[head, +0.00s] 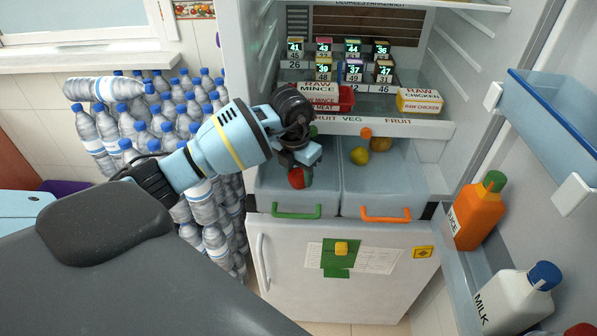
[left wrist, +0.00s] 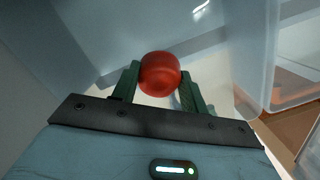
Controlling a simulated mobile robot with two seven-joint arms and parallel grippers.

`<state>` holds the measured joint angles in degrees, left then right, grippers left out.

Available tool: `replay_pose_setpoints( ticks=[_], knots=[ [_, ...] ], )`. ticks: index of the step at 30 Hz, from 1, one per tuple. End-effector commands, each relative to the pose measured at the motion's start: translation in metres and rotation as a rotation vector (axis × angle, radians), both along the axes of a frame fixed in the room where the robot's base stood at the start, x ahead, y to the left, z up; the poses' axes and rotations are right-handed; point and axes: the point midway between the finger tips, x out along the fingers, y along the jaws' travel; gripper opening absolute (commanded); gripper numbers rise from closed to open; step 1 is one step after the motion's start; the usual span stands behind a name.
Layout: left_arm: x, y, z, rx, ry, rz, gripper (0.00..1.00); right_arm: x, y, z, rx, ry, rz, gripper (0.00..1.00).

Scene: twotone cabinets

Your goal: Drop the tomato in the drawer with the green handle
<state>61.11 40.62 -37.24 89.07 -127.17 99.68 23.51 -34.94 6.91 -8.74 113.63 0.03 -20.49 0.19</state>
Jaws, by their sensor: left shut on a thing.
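The tomato (head: 296,178) is red and round. My left gripper (head: 303,172) is shut on it, and it hangs over the left drawer, the one with the green handle (head: 297,211). In the left wrist view the tomato (left wrist: 160,73) sits between the two green fingers of my left gripper (left wrist: 160,82). The pale blue drawer wall (left wrist: 75,45) shows around and beyond it. How deep the tomato is within the drawer is hard to tell. My right gripper is not in view.
The open fridge door on the right carries a juice bottle (head: 478,212) and a milk bottle (head: 517,299). Many water bottles stack at left.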

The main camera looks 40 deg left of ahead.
Motion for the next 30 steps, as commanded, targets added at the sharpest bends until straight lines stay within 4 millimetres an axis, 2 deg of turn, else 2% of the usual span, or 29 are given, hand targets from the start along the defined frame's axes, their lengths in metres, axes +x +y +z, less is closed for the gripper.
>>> replay_pose_setpoints(
  ticks=[17, 18, 22, 30],
  knots=[
    [0.000, 0.000, -0.012, 0.000, 0.000, 0.001, 0.20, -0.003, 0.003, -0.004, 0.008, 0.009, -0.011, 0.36],
    [0.000, 0.000, -0.012, 0.000, 0.001, 0.001, 0.49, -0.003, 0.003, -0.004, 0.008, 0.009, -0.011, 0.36],
    [0.000, 0.000, -0.012, 0.000, 0.000, 0.001, 0.65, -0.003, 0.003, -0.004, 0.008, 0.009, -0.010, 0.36],
    [0.000, 0.000, -0.011, 0.000, 0.000, 0.000, 0.65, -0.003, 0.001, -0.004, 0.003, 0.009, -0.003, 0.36]
  ],
)
